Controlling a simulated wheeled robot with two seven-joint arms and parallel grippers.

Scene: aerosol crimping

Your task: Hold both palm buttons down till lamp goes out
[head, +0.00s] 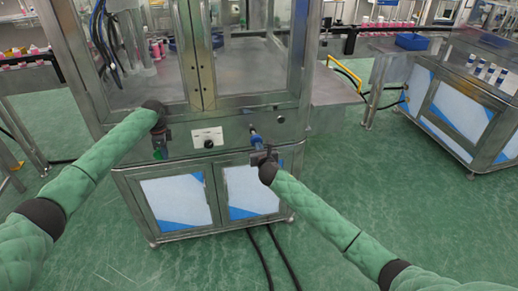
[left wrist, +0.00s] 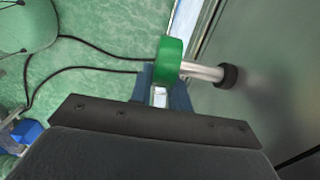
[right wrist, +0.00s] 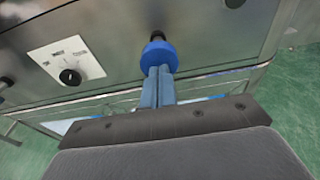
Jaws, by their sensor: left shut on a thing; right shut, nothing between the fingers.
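A blue palm button (right wrist: 159,55) with a dark base sits on the machine's front panel; it also shows in the head view (head: 255,137). My right gripper (right wrist: 159,72) is shut and empty, its fingertips at the blue button's face, apparently touching. A green knob (left wrist: 170,60) on a metal stem stands out from the panel; a bit of green shows in the head view (head: 160,154). My left gripper (left wrist: 164,90) is shut on the green knob, whose held part is partly hidden by the fingers. I cannot pick out the lamp or tell whether it is lit.
A white plate with a black dial (head: 208,138) is on the panel between the two arms; it also shows in the right wrist view (right wrist: 70,76). Cabinet doors (head: 178,203) are below. Black cables (head: 262,258) run over the green floor. Another workstation (head: 465,95) stands at right.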

